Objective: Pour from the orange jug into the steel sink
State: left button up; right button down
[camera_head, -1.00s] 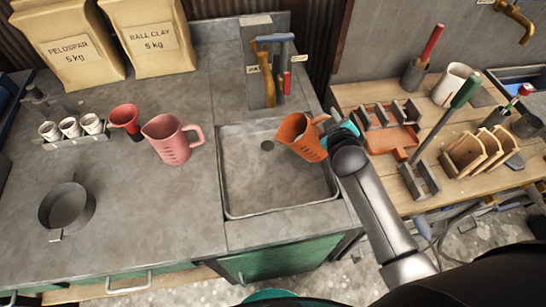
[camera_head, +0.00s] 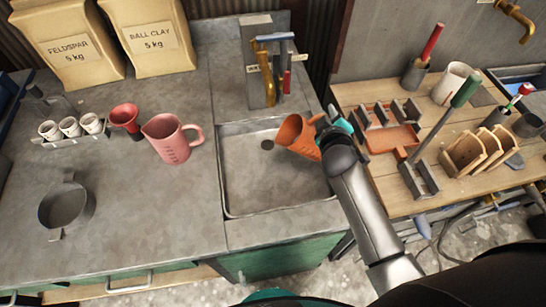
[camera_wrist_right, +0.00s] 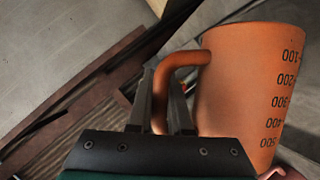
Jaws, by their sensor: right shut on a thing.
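The orange jug (camera_head: 297,137) is above the right part of the steel sink (camera_head: 255,205), tilted with its mouth towards the left. My right gripper (camera_head: 328,125) is shut on the jug's handle. In the right wrist view the fingers (camera_wrist_right: 165,100) close around the handle of the jug (camera_wrist_right: 245,90), and its dark scale marks show. No stream from the jug is visible, and its inside is hidden. The sink basin looks empty, with a dark drain near its back. My left gripper is not in view.
A pink jug (camera_head: 172,140) stands on the counter left of the sink, near a red funnel (camera_head: 125,117). A tap block (camera_head: 259,75) stands behind the sink. A wooden table (camera_head: 400,185) with racks and tools is at the right.

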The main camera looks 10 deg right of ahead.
jog(key=shift+a+r, duration=0.15)
dwell(0.3)
jog(key=shift+w+a+r+n+h, duration=0.15)
jog(key=shift+a+n+h, duration=0.1)
jog(key=shift+n+h, duration=0.25)
jog(key=shift+b, duration=0.4)
jog(key=shift+a+n+h+b, duration=0.3)
jog(key=shift+a+n, duration=0.05)
jog(key=shift+n, duration=0.05)
jog(key=shift+a, duration=0.1)
jog(key=shift+a+n+b, duration=0.35)
jog(key=shift+n+b, duration=0.05)
jog(key=shift+b, duration=0.15)
jog(key=shift+h, duration=0.3)
